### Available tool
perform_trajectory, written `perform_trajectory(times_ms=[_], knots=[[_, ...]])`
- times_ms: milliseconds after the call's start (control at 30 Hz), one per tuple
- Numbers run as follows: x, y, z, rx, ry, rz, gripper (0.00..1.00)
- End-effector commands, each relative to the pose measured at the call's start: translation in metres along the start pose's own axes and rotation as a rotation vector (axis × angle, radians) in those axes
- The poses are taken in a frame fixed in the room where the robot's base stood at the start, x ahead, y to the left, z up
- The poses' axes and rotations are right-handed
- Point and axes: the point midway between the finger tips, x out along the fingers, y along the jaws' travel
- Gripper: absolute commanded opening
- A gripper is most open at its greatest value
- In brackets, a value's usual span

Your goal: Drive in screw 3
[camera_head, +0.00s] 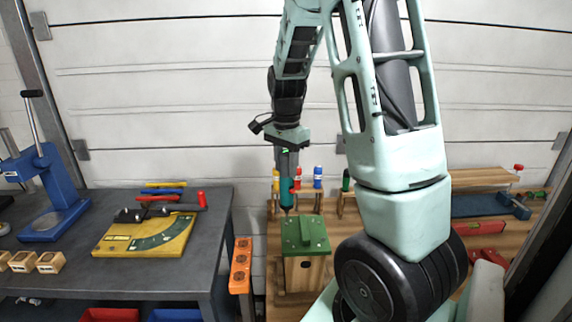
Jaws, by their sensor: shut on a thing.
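My gripper (287,152) points down and is shut on a dark teal power screwdriver (286,190). The screwdriver is upright, with its tip just above or at the back left of the green lid (306,232). I cannot tell whether the tip touches anything. The lid sits on a small wooden box (304,272) with a dark round hole in its front. Small marks show on the lid, but the screws are too small to tell apart, so I cannot pick out screw 3.
Behind the box, a wooden rack (344,204) holds coloured bottles or handles. An orange block with holes (241,265) stands at the left. A dark table (215,215) at the left bears a yellow board (145,235). My arm hides much of the bench to the right.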

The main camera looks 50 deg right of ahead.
Motion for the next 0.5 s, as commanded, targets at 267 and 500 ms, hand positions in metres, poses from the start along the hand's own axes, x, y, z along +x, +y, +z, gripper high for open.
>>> perform_trajectory(times_ms=[267,500], knots=[[-0.026,-0.001,0.0,-0.001,0.001,-0.002,0.11],[-0.044,-0.001,0.0,0.0,0.001,-0.003,0.11]])
